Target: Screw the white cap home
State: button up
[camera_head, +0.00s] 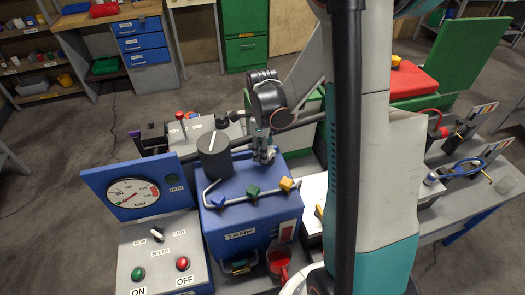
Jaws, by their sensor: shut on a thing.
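The blue tank (240,225) stands in the middle of the bench, marked TANK on its front. My gripper (264,156) points down at the back right of the tank's top. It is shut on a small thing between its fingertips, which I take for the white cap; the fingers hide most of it. I cannot tell how the cap sits on its seat or whether its thread is engaged. My arm and column cover the view to the right of the gripper.
A dark round knob (214,157) with a white line stands left of my gripper. A pipe with yellow, green and blue valve handles (253,191) runs along the tank's front. A pressure gauge (132,193) and ON/OFF panel (160,255) are at left. A red funnel-like cup (279,262) is in front.

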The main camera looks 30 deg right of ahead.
jog(key=shift+f, duration=0.1)
jog(key=m, duration=0.2)
jog(key=shift+d+m+b, duration=0.1)
jog(key=shift+m+b, duration=0.3)
jog(key=m, duration=0.3)
jog(key=shift+w+d+m+b, duration=0.1)
jog(key=shift+d+m+b, duration=0.1)
jog(key=shift+m+b, duration=0.15)
jog(key=o, duration=1.1)
jog(key=shift+w, duration=0.1)
